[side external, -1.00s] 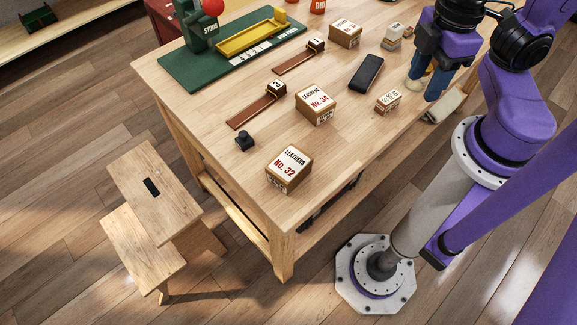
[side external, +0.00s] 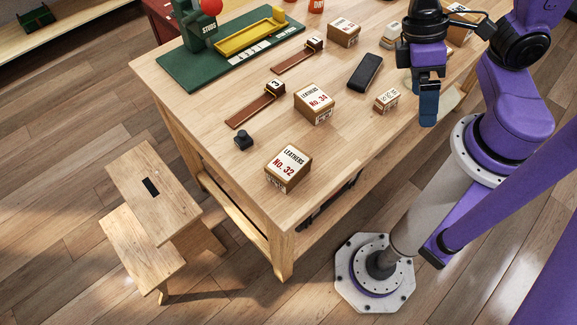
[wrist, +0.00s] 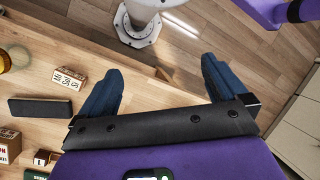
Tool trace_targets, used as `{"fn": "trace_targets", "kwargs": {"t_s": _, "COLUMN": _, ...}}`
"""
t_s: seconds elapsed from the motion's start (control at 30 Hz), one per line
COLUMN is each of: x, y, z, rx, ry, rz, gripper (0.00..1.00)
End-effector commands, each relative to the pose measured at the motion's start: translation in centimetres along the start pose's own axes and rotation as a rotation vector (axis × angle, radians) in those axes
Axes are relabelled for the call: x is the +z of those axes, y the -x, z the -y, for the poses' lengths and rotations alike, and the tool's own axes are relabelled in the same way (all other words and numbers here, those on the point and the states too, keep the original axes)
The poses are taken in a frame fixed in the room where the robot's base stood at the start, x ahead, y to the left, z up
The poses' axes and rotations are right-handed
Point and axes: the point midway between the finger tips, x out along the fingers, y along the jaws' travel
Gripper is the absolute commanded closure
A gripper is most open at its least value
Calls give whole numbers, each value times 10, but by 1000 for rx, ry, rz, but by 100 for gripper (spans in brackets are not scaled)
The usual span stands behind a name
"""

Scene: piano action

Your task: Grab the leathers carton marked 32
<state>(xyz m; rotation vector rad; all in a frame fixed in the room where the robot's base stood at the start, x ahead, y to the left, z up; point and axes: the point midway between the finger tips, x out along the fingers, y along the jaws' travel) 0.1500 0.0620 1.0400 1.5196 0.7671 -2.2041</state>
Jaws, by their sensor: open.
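The leathers carton marked No. 32 (side external: 288,167) is a small brown box with a white label and red number. It sits upright near the table's front corner in the side view. A similar carton marked No. 34 (side external: 315,102) stands behind it, slightly right. My gripper (side external: 428,112) is over the table's right edge, well to the right of both cartons, pointing down. In the wrist view its two blue fingers (wrist: 160,95) are spread wide with nothing between them. I do not see carton 32 in the wrist view.
A small labelled box (side external: 387,100) and a dark flat block (side external: 365,72) lie between my gripper and the cartons. A black knob-like piece (side external: 243,140) and brown strips (side external: 255,108) lie left. A green board (side external: 230,55) is at the back. Bare wood surrounds carton 32.

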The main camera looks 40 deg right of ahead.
Motion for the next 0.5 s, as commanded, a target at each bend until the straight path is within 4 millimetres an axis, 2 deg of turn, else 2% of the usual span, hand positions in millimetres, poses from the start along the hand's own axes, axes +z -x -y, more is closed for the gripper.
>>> {"fn": "trace_targets", "kwargs": {"t_s": 0.17, "x": -20, "y": -16, "z": 8, "rx": -252, "ry": -356, "rz": 154, "gripper": 1}}
{"fn": "trace_targets", "kwargs": {"t_s": 0.3, "x": -47, "y": -22, "z": 10, "rx": -464, "ry": -632, "rz": 237, "gripper": 1}}
{"fn": "trace_targets", "kwargs": {"t_s": 0.5, "x": -98, "y": -28, "z": -7, "rx": -782, "ry": -1028, "rz": 310, "gripper": 1}}
